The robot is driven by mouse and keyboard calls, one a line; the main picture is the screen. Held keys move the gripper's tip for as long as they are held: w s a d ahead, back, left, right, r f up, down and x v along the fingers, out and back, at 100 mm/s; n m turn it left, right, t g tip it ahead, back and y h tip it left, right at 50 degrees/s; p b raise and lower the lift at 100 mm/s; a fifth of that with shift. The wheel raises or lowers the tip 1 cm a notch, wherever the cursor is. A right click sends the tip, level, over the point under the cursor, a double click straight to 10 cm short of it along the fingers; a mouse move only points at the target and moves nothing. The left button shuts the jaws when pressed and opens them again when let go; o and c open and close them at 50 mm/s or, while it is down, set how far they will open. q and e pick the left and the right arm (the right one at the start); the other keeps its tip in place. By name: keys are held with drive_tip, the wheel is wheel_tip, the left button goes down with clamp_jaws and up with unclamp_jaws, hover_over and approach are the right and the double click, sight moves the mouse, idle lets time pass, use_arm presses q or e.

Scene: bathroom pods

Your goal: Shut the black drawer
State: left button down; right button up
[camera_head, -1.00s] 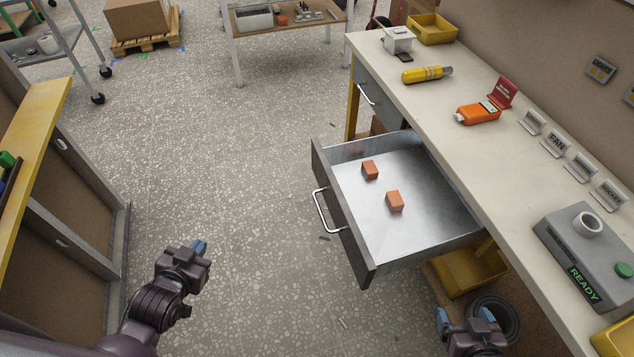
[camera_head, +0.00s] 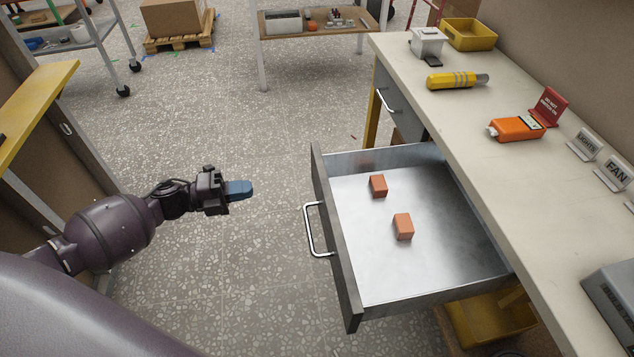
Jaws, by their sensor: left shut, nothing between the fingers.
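The black drawer (camera_head: 337,240) is pulled far out from under the workbench, its dark front facing left. A silver handle (camera_head: 310,230) sticks out from that front. Two orange-brown blocks, a rear one (camera_head: 378,186) and a nearer one (camera_head: 403,227), lie on its metal floor. My left gripper (camera_head: 240,190) is shut and empty, its blue fingertips pointing right at the drawer front. It hangs to the left of the handle with a clear gap, touching nothing. My right gripper is out of view.
The workbench top (camera_head: 455,120) holds a yellow tool (camera_head: 455,80), an orange device (camera_head: 517,128) and label signs. A second, closed drawer (camera_head: 398,100) sits farther back. A yellow bin (camera_head: 490,318) stands below the open drawer. Speckled floor is free left of the drawer.

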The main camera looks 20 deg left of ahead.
use_arm(q)
approach(315, 181)
drive_tip(key=shift+m+h, duration=0.3)
drive_tip(key=x, duration=0.7)
drive_tip(key=shift+w+d+f+b, duration=0.15)
drive_tip(key=shift+w+d+b, duration=0.1)
drive_tip(key=shift+b, duration=0.1)
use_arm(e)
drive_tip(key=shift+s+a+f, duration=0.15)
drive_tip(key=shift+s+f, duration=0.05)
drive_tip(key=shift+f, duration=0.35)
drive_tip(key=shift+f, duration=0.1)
